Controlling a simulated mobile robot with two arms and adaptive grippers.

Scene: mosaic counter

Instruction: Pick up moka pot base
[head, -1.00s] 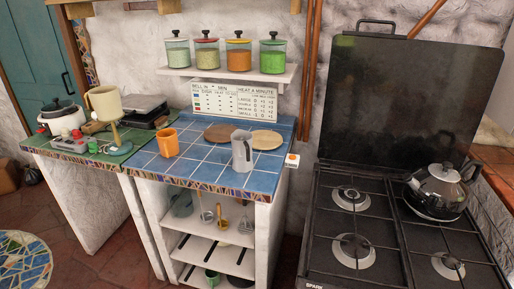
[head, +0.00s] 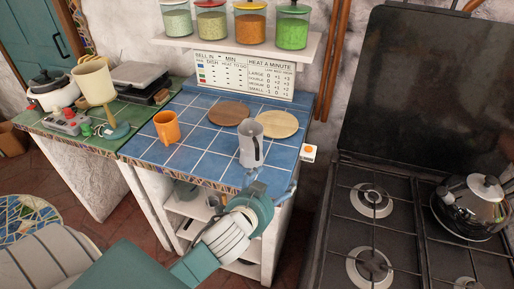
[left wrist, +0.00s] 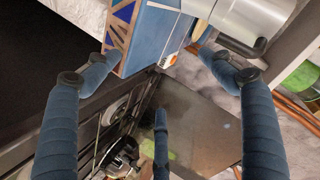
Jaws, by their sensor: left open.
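The moka pot base (head: 250,145) is a grey metal vessel with a dark handle. It stands upright near the front right of the blue tiled counter (head: 190,158). A grey metal body with a dark handle, apparently the same pot, shows at the top right of the left wrist view (left wrist: 252,16), beyond the fingertips. My left gripper (head: 274,186) is at the counter's front right edge, nearer than the pot and apart from it. Its blue fingers are spread and empty in the left wrist view (left wrist: 160,58). My right gripper is not in view.
An orange cup (head: 167,127) stands left of the pot. Two round boards, brown (head: 229,113) and tan (head: 278,124), lie behind it. A shelf with jars (head: 240,47) hangs above. The stove (head: 400,230) with a kettle (head: 474,205) is at right.

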